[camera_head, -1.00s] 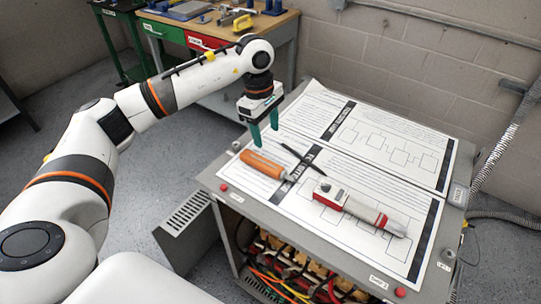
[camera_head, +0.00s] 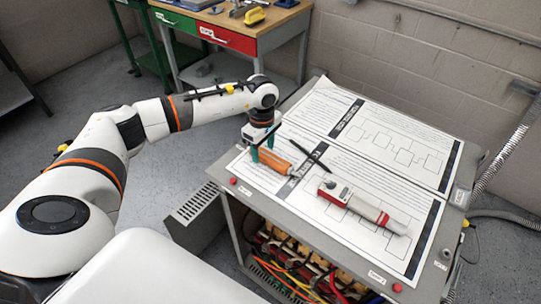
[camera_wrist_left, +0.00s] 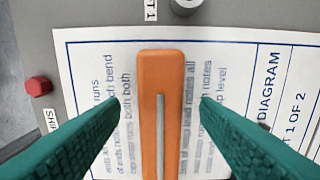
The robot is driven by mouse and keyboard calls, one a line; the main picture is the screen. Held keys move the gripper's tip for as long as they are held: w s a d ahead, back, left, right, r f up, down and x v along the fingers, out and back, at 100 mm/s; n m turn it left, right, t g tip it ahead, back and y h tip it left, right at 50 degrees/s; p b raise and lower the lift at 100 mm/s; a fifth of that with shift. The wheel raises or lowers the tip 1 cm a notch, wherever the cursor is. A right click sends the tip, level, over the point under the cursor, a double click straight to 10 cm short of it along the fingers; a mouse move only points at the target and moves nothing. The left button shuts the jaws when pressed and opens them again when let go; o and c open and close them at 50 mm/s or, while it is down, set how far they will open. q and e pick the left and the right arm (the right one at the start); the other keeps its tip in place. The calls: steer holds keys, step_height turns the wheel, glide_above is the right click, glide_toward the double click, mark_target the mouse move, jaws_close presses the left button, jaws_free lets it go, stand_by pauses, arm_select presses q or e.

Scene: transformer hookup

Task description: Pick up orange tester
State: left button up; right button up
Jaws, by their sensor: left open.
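The orange tester (camera_head: 275,162), an orange handle with a dark thin tip end, lies on the paper diagram near the left side of the cabinet top. My left gripper (camera_head: 263,152) is open, with its green fingers low at the tester's handle. In the left wrist view the orange tester (camera_wrist_left: 160,70) runs lengthwise between the two spread green fingers of my left gripper (camera_wrist_left: 160,100), with a gap on each side. A grey strip shows along its near part. My right gripper is not in view.
A red and white tester (camera_head: 362,208) lies to the right on the lower diagram sheet (camera_head: 400,255). Red buttons (camera_head: 233,181) sit along the cabinet edge. Wires (camera_head: 300,275) fill the open front below. A workbench (camera_head: 270,30) stands behind, and a conduit hangs at the right.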

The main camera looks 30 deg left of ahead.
arm_select(q)
steer(key=shift+f, duration=0.5)
steer(key=shift+c, duration=0.2)
steer(key=shift+r, duration=0.1)
steer(key=c, duration=1)
